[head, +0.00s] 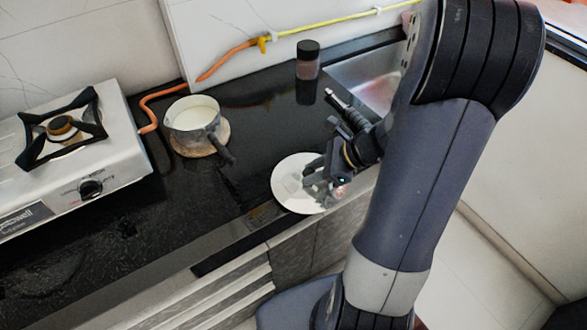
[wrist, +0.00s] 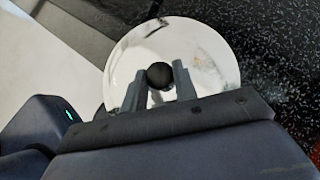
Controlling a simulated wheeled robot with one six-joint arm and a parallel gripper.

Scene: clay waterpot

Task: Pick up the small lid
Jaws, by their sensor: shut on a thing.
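The small lid (head: 290,198) is a round, pale, shiny disc at the counter's front edge in the head view. In the wrist view the lid (wrist: 215,62) fills the upper middle, with a round black knob (wrist: 159,74) at its centre. My gripper (head: 318,188) is over the lid, from the right. In the wrist view the two fingers of my gripper (wrist: 159,78) stand on either side of the knob, shut on it. In the head view my gripper hides the knob and part of the lid. I cannot tell whether the lid touches the counter.
A pale pot (head: 190,116) with a dark handle stands on a round wooden mat (head: 187,151) to the left. A gas stove (head: 125,150) is at far left. A dark-capped jar (head: 307,66) and a sink (head: 365,75) are behind. Black counter (head: 245,115) between them is clear.

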